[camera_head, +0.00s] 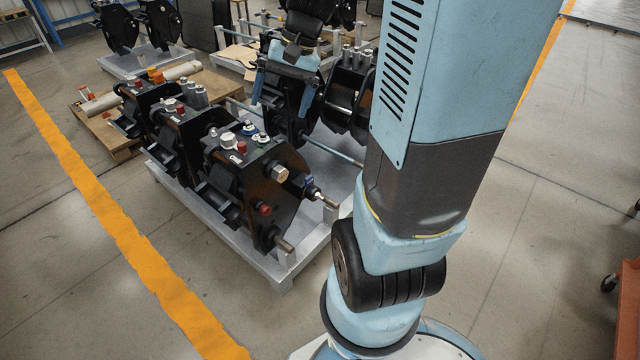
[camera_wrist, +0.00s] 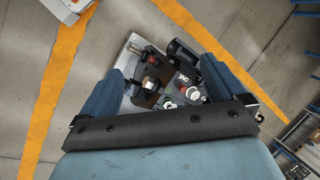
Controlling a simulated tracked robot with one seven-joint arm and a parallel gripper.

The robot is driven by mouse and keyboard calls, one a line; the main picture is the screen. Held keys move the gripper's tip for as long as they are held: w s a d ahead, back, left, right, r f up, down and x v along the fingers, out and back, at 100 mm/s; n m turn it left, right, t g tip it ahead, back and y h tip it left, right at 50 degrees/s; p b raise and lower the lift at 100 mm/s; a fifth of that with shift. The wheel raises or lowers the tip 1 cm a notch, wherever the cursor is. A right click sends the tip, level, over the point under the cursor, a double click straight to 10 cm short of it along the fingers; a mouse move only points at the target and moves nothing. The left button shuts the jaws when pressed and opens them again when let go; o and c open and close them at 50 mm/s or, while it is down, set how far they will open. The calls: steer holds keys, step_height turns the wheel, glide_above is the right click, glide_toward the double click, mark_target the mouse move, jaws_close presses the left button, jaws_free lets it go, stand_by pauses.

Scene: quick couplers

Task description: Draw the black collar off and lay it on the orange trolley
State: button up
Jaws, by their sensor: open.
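The black couplers stand in a row on a pale metal stand (camera_head: 272,262); the front coupler (camera_head: 262,172) carries red, white and green caps and steel pins. I cannot make out for sure which black part is the collar. My gripper (camera_head: 279,108) is open and points down over the couplers, behind the front one in the head view. In the wrist view, a capped coupler (camera_wrist: 149,98) lies below and between the spread blue fingers of my gripper (camera_wrist: 166,60), with nothing held. The orange trolley (camera_head: 629,305) shows only partly at the right edge.
A wooden pallet (camera_head: 122,140) with pale tubes stands behind the stand at left. More black couplers (camera_head: 350,92) stand close behind my gripper. Yellow lines (camera_head: 105,205) mark the floor. Open floor lies between the stand and the trolley, partly hidden by my arm.

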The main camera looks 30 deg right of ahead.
mark_target(320, 196)
steer(key=w+d+f+m+t+y, duration=0.1)
steer(key=w+d+f+m+y, duration=0.3)
steer(key=f, duration=0.5)
steer(key=w+d+f+m+t+y, duration=0.1)
steer(key=w+d+f+m+y, duration=0.15)
steer(key=w+d+f, duration=0.4)
steer(key=w+d+f+m+t+y, duration=0.2)
steer(key=w+d+f+m, duration=0.15)
steer(key=f, duration=0.65)
steer(key=s+d+f+m+t+h, duration=0.2)
steer(key=d+f+m+t, duration=0.3)
steer(key=f, duration=0.6)
steer(key=s+d+f+m+t+h, duration=0.1)
steer(key=s+f+m+t+h, duration=0.15)
steer(key=f+m, duration=0.6)
steer(key=s+d+f+m+t+h, duration=0.1)
steer(key=d+f+m+t+h, duration=0.25)
steer(key=f, duration=0.95)
steer(key=shift+t+y, duration=0.55)
steer(key=shift+t, duration=0.15)
steer(key=x, duration=1.3)
steer(key=shift+a+r, duration=0.1)
steer(key=shift+r, duration=0.05)
steer(key=c, duration=1.2)
steer(key=shift+o, duration=0.2)
steer(key=shift+s, duration=0.15)
